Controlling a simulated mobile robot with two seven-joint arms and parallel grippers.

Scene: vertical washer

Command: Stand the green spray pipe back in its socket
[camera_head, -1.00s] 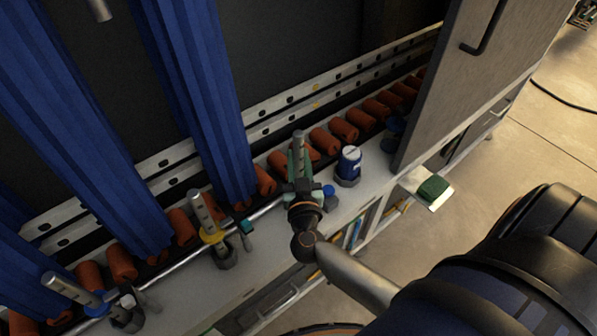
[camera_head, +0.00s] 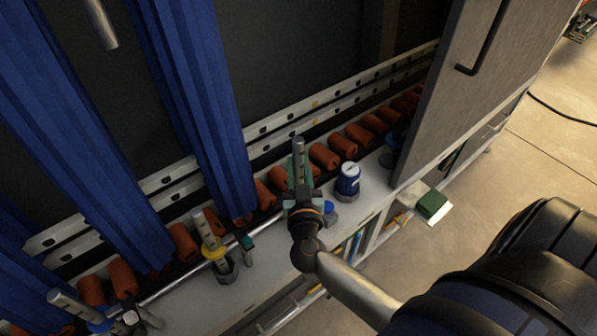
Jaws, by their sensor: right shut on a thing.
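The green spray pipe (camera_head: 299,162) has a grey metal upper part and a green band. It stands about upright in the head view, near the middle of the washer's front ledge. My right gripper (camera_head: 302,197) is shut on it, and its wrist hides the pipe's lower end. I cannot tell whether that end is inside a socket. A blue cap-like part shows just right of the gripper. My left gripper is not in view.
A blue-and-white container (camera_head: 348,178) is close on the right. Blue strip curtains (camera_head: 211,110) and orange rollers (camera_head: 361,136) lie behind. A grey door (camera_head: 448,110) stands at right.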

